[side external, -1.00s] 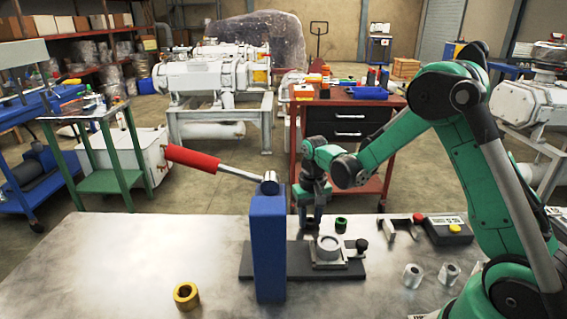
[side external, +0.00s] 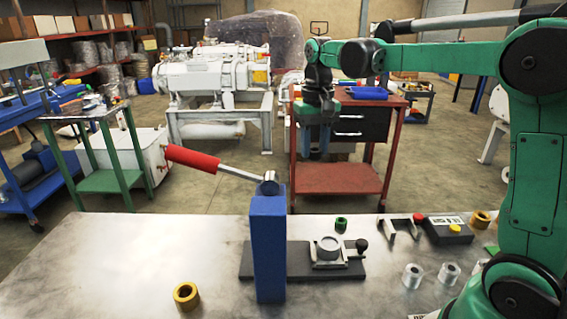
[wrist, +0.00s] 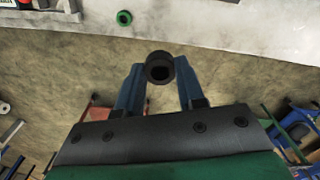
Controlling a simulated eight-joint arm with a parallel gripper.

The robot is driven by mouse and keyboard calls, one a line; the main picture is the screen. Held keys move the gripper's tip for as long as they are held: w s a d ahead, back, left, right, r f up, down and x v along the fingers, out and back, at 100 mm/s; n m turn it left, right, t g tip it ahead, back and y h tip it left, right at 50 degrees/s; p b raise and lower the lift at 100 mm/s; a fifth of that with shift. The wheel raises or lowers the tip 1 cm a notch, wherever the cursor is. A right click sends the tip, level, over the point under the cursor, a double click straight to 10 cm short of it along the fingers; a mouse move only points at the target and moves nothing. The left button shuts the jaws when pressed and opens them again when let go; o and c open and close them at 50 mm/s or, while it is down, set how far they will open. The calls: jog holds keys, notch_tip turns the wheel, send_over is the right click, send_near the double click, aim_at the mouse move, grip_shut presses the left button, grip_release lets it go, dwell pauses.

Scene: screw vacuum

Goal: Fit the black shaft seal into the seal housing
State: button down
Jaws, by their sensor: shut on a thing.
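My gripper (side external: 318,150) is raised high, in front of the red trolley and beyond the far edge of the bench. In the wrist view my gripper (wrist: 160,75) is shut on the black shaft seal (wrist: 160,56), a dark ring with its hole facing the camera. The seal is too small to make out in the side view. The seal housing (side external: 328,244), a grey round cup, sits upright in the fixture on the bench, well below and nearer the camera than my gripper. A small green ring (side external: 341,224) stands behind the housing; it also shows in the wrist view (wrist: 124,17).
A blue press column (side external: 268,245) with a red-handled lever (side external: 192,157) stands left of the housing. A dark knob (side external: 361,245) is at its right. A brass ring (side external: 186,296), metal bushings (side external: 413,276) and a button box (side external: 446,230) lie around.

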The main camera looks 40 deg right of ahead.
jog(key=shift+r, duration=0.95)
jog(key=shift+s+a, duration=0.25)
send_over(329, 244)
notch_tip(329, 244, down, 7)
jog(key=shift+f, duration=0.1)
jog(key=shift+f, duration=0.1)
jog(key=shift+f, duration=2.8)
jog(key=shift+f, duration=0.6)
jog(key=shift+r, duration=0.3)
jog(key=shift+f, duration=0.45)
